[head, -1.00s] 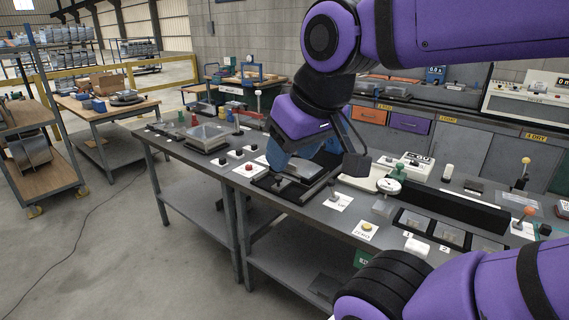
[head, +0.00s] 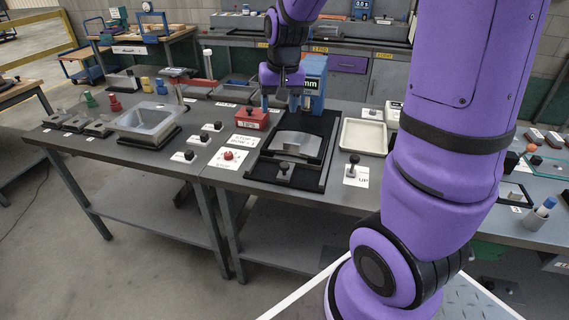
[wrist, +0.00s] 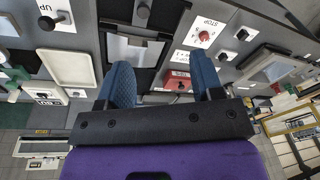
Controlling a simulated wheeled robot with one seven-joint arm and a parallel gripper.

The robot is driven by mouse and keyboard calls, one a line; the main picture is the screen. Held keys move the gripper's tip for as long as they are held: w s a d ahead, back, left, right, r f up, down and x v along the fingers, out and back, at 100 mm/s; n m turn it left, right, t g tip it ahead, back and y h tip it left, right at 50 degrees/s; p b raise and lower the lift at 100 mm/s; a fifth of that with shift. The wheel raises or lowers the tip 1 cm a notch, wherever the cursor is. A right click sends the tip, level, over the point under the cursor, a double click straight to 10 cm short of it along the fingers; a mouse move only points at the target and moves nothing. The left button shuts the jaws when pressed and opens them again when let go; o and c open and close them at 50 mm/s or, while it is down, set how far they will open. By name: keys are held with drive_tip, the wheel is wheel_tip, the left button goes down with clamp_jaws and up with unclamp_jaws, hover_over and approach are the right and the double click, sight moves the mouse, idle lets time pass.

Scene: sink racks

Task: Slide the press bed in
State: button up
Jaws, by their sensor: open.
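The press bed (head: 297,145) is a grey metal plate in a black rail frame on the bench. A dark knob (head: 284,167) stands on the strip at its front end. The blue press body (head: 311,82), marked "mm", stands at the frame's back; the plate lies in front of it. My gripper (head: 280,101) is open and empty above the back of the frame, near the red box (head: 251,118) and apart from the knob. In the wrist view my two blue fingers (wrist: 163,65) are spread, with the bed (wrist: 132,48) and knob (wrist: 143,12) beyond them.
Left of the bed are a red stop button (head: 228,156) and several black knobs. A cream tray (head: 364,136) and an "UP" knob (head: 353,162) are on the right. My purple arm covers the right side.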

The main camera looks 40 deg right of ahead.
sight(284, 165)
drive_tip(key=w+d+f, duration=0.1)
drive_tip(key=d+f, duration=0.1)
drive_tip(key=f, duration=0.6)
drive_tip(key=w+d+f+m+g, duration=0.1)
drive_tip(key=w+f, duration=0.1)
drive_tip(key=f, duration=0.6)
drive_tip(key=w+d+f+m, duration=0.1)
drive_tip(key=w+d+f, duration=0.1)
drive_tip(key=f, duration=0.6)
drive_tip(key=shift+w+d+f+g, duration=0.25)
drive_tip(key=shift+d+f+g, duration=0.05)
drive_tip(key=shift+f+g, duration=0.1)
clamp_jaws()
drive_tip(key=w+d, duration=0.4)
drive_tip(key=d, duration=0.1)
drive_tip(key=w+d, duration=0.3)
drive_tip(key=d, duration=0.2)
drive_tip(key=w+d, duration=0.4)
drive_tip(key=d, duration=0.1)
drive_tip(key=shift+w+r, duration=0.1)
drive_tip(key=shift+w, duration=0.25)
drive_tip(key=shift+w+d, duration=0.1)
drive_tip(key=shift+d, duration=0.1)
drive_tip(key=shift+r, duration=0.1)
